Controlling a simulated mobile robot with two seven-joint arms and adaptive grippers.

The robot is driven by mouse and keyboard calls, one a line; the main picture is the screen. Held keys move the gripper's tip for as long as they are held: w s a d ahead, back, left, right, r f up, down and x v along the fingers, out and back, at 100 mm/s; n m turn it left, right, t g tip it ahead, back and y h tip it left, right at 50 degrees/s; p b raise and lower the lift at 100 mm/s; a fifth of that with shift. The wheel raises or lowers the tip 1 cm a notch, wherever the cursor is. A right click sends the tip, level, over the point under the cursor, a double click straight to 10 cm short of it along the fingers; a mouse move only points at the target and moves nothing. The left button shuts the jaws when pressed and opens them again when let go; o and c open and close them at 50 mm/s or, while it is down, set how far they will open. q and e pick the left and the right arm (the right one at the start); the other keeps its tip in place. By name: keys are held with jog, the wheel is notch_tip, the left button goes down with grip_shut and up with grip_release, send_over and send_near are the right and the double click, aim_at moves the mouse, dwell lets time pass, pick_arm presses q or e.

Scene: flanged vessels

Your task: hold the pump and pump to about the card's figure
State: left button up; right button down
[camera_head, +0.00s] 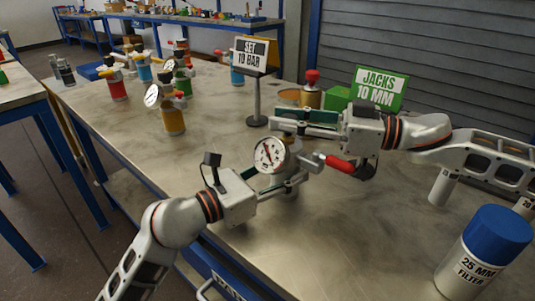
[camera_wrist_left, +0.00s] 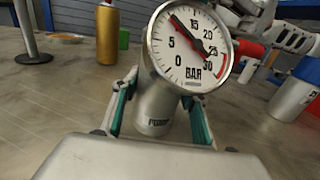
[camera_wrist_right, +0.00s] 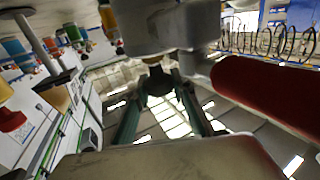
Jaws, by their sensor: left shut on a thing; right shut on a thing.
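The pump is a silver cylinder (camera_wrist_left: 155,115) with a round white gauge (camera_head: 271,155) on it. In the left wrist view the gauge (camera_wrist_left: 190,47) has its needle at about 10 bar, over the unseen 10 figure. The card (camera_head: 251,54) reads "SET 10 BAR". My left gripper (camera_head: 283,184) is shut around the pump's body, one finger on each side. A red handle (camera_head: 340,163) sticks out to the right; it also shows in the right wrist view (camera_wrist_right: 270,90). My right gripper (camera_head: 287,121) is shut above the gauge on a part I cannot make out, apart from the red grip.
A green "JACKS 10 MM" sign (camera_head: 380,89) and a gold cylinder with a red top (camera_head: 311,92) stand behind my right gripper. A blue-capped "25 MM FILTER" canister (camera_head: 483,255) is at front right. Several gauged vessels stand back left. The table's left middle is clear.

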jog(key=shift+r, duration=0.1)
dwell(0.8)
jog(key=shift+r, duration=0.15)
jog(key=shift+f, duration=0.55)
dwell(1.1)
jog(key=c, duration=1.7)
grip_release()
jog(key=shift+r, duration=0.1)
jog(key=shift+d, duration=0.15)
